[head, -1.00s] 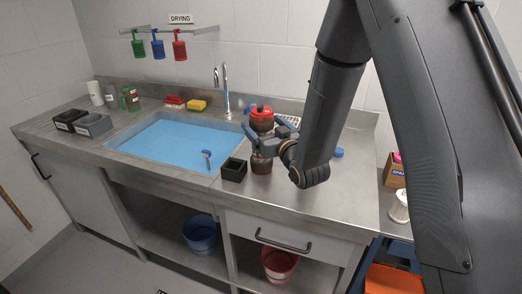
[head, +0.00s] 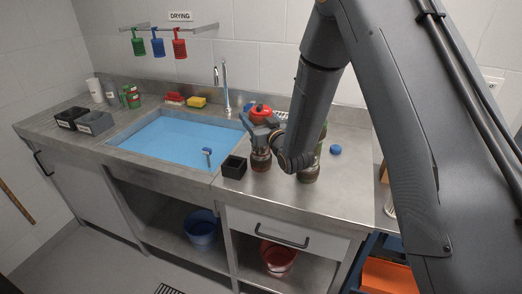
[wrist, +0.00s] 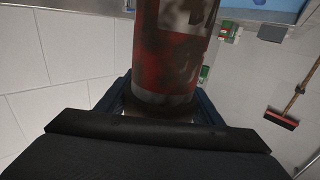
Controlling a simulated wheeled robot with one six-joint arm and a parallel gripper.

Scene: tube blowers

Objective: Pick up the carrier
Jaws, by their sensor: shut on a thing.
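The carrier is a grimy, dark-stained red cylinder with a pale label, close up in the wrist view (wrist: 168,60). In the head view its red top (head: 261,108) shows above my gripper (head: 262,134) and its dark brown lower part (head: 260,161) shows below. My gripper, with blue-grey fingers, also shows in the wrist view (wrist: 164,103), shut around the cylinder's side. The carrier looks upright over the steel counter, right of the sink. I cannot tell whether its base touches the counter. My fingers hide its middle.
A small black open box (head: 234,168) stands just left of the carrier. A brown and green bottle-like thing (head: 309,172) stands to the right, partly behind my arm. The sink (head: 175,140) holds blue water. A blue round thing (head: 335,149) lies farther right; the front right counter is clear.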

